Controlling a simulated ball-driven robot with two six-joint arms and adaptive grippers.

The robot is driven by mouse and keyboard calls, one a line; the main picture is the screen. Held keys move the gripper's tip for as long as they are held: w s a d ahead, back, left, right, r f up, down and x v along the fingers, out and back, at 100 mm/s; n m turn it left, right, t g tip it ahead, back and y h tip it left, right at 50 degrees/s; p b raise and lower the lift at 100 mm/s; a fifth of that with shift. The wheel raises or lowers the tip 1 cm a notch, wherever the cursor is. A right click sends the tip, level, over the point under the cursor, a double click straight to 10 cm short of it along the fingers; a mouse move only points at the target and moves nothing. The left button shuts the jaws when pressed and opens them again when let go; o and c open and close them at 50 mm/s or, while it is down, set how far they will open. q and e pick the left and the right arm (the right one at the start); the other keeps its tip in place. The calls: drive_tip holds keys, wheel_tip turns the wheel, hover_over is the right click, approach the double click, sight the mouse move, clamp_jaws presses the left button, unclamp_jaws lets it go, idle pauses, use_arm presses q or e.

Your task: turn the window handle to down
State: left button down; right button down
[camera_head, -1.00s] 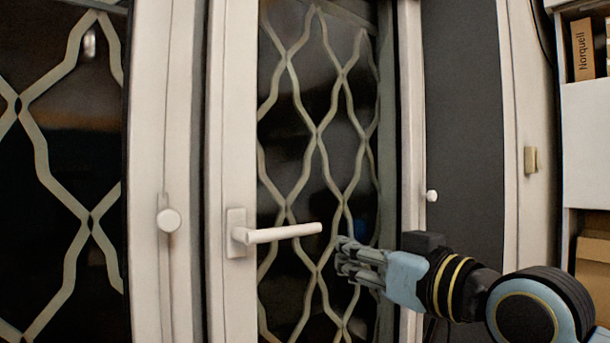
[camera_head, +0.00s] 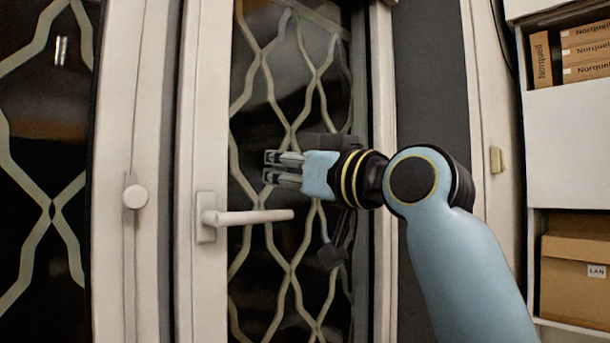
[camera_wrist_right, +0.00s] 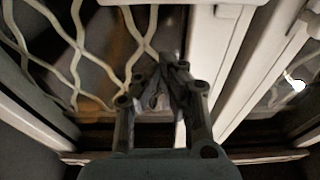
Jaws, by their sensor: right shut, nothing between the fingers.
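The white window handle (camera_head: 250,217) is mounted on the white frame of the middle window. Its lever lies nearly horizontal and points right from its base plate. My right gripper (camera_head: 269,168) comes in from the right and is shut and empty. In the head view it appears above the outer half of the lever, with a visible gap between them. In the right wrist view, the shut fingers (camera_wrist_right: 172,62) show in front of the lattice, and a white piece at the top edge may be the handle. My left gripper is not in view.
A beige lattice (camera_head: 292,100) covers the dark pane behind the handle. A round white knob (camera_head: 135,197) is on the frame to the left. Shelves with cardboard boxes (camera_head: 575,280) stand at the far right.

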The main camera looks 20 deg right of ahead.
sight(251, 216)
drive_tip(key=shift+x, duration=1.05)
drive_tip(key=f, duration=0.2)
drive_tip(key=s+f, duration=0.1)
drive_tip(key=f, duration=0.1)
drive_tip(key=shift+d, duration=0.2)
drive_tip(key=shift+w, duration=0.1)
